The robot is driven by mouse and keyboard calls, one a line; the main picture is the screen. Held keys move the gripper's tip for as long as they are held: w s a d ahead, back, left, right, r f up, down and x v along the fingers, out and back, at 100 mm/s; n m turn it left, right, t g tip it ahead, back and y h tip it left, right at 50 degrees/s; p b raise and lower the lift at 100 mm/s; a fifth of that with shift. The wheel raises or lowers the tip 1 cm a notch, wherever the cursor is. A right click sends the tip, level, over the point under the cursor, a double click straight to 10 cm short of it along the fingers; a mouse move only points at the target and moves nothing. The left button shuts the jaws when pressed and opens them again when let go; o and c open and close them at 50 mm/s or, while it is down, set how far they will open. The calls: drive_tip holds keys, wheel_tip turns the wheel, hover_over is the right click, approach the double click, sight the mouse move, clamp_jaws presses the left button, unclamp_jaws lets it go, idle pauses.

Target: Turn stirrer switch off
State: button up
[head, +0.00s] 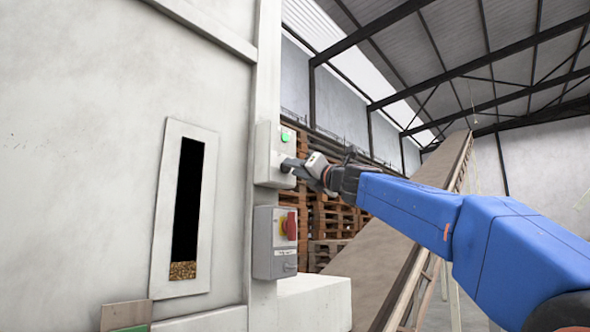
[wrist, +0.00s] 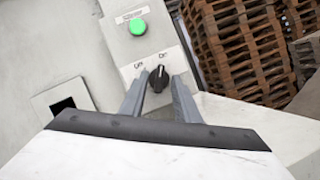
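The stirrer switch is a black rotary knob (wrist: 159,79) on a pale control box (head: 266,158), between labels that read Off on the left and On on the right. Its white mark points up and slightly right, towards On. A green lamp (wrist: 137,27) on the same box looks lit; it also shows in the head view (head: 284,137). My gripper (wrist: 162,76) is open, with one finger on each side of the knob. Gaps show between knob and fingers. In the head view my gripper (head: 290,166) reaches the box front, and the knob is mostly hidden.
A pale ledge (head: 314,298) juts out below. Pallets (wrist: 240,35) and a sloping conveyor (head: 400,230) stand behind.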

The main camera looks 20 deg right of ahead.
drive_tip(key=shift+w+a+r, duration=0.1)
drive_tip(key=shift+w, duration=0.05)
clamp_jaws()
drive_tip(key=shift+n, duration=0.4)
drive_tip(key=n+g+y, duration=0.1)
drive_tip(key=n+y, duration=0.1)
drive_tip(key=n, duration=0.3)
drive_tip(key=n+g+y, duration=0.2)
drive_tip(key=n, duration=0.4)
drive_tip(key=n+g+y, duration=0.2)
drive_tip(key=n+y, duration=0.1)
drive_tip(key=n, duration=0.2)
drive_tip(key=shift+w+d, duration=0.3)
drive_tip(key=shift+d, duration=0.1)
drive_tip(key=shift+n, duration=0.5)
